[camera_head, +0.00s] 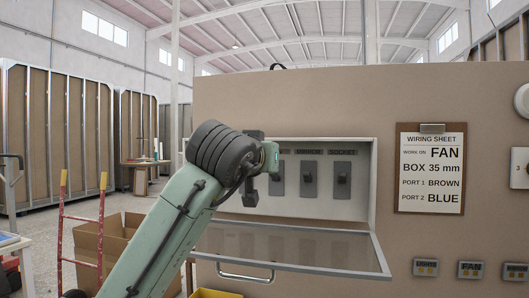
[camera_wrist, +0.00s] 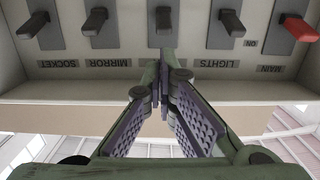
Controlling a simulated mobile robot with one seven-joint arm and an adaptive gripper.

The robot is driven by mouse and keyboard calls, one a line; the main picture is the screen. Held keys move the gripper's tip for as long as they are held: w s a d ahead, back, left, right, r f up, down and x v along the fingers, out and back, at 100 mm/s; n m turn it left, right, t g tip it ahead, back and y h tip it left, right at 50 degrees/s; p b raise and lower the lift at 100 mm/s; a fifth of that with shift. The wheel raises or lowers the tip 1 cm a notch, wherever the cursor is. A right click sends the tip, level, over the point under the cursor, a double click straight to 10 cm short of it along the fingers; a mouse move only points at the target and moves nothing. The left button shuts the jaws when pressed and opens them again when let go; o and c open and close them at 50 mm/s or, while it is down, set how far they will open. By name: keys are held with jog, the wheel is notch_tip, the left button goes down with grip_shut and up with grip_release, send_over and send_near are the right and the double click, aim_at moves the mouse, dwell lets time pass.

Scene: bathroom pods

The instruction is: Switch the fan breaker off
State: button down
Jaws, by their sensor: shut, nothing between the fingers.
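The breaker box (camera_head: 376,200) is open on the wall panel, its clear cover (camera_head: 300,247) hanging down in front. The wrist view is upside down and shows a row of toggles. The middle toggle (camera_wrist: 164,19), between those labelled MIRROR and LIGHTS, has its label hidden behind my fingers; by elimination it is likely the fan breaker. Its on or off position is unclear. My gripper (camera_wrist: 161,62) is shut and empty, its fingertips just short of this toggle in the picture; contact cannot be told. In the head view, my arm hides the left part of the box.
Neighbouring toggles are close by: mirror (camera_wrist: 95,21), lights (camera_wrist: 231,22), socket (camera_wrist: 32,26) and the red main (camera_wrist: 299,28). The wiring sheet (camera_head: 430,168) hangs right of the box and names FAN. A cardboard box (camera_head: 103,240) and red hand truck stand left.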

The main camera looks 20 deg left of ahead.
aim_at(274, 175)
jog(key=shift+w+f+p, duration=0.2)
jog(key=shift+w+p, duration=0.35)
jog(key=shift+w, duration=1.65)
jog(key=shift+f, duration=0.1)
